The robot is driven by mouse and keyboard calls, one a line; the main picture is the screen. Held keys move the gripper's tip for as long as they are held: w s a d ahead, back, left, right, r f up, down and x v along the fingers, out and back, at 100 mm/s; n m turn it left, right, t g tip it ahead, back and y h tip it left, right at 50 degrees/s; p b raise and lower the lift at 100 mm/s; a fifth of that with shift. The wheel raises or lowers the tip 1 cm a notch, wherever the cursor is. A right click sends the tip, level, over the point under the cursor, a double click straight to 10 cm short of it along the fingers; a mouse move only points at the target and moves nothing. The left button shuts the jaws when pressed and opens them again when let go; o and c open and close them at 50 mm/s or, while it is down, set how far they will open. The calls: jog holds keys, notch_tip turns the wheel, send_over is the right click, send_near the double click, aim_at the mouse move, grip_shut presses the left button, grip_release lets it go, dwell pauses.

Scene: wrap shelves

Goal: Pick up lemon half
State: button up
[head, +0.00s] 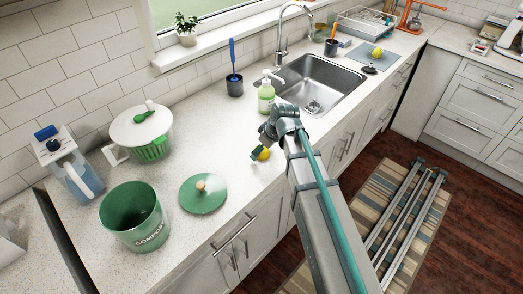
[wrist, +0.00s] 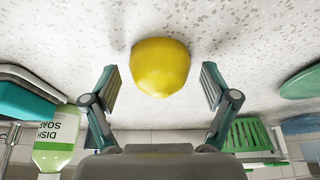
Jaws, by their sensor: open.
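The yellow lemon half (head: 263,154) lies on the speckled white counter, just beside my gripper in the head view. It also shows in the wrist view (wrist: 160,67), near the top middle, between and a little beyond the open fingers. My gripper (head: 256,156) is open and empty; its fingers stand to either side of the lemon half in the wrist view (wrist: 160,90), with clear gaps on both sides. In the head view the gripper and arm cover part of the lemon half.
A green compost bin (head: 134,217), its green lid (head: 203,193) and a salad spinner (head: 143,130) stand to the left. A dish soap bottle (head: 266,95) and the sink (head: 318,85) are behind. Another yellow item (head: 377,52) lies on a grey board far right. The counter around the lemon half is clear.

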jog(key=c, duration=1.3)
jog(key=shift+r, duration=0.15)
